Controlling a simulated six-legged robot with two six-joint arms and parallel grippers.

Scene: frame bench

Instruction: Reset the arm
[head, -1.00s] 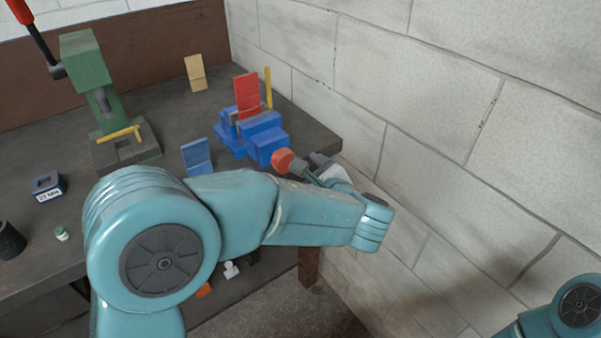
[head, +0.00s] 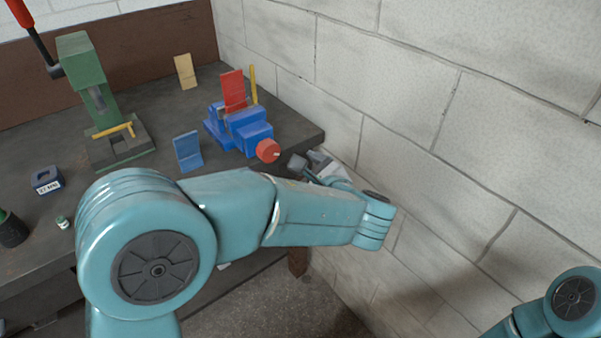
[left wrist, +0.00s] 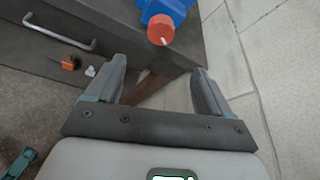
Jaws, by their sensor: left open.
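My left arm reaches across the head view from the left. My left gripper (head: 308,167) is beyond the bench's right corner, beside the blue vise, and partly hidden by my arm. In the left wrist view its two fingers (left wrist: 163,88) are apart with nothing between them. My right arm shows only as a teal joint at the lower right of the head view, and its gripper is out of the picture.
The blue vise (head: 248,133), with a red knob (head: 268,150), grips an upright red plate (head: 233,90). A green press (head: 82,80) stands at the left of the bench (head: 160,112). A blue bracket (head: 187,152) and tan bracket (head: 185,71) stand there. A block wall (head: 400,110) is close on the right.

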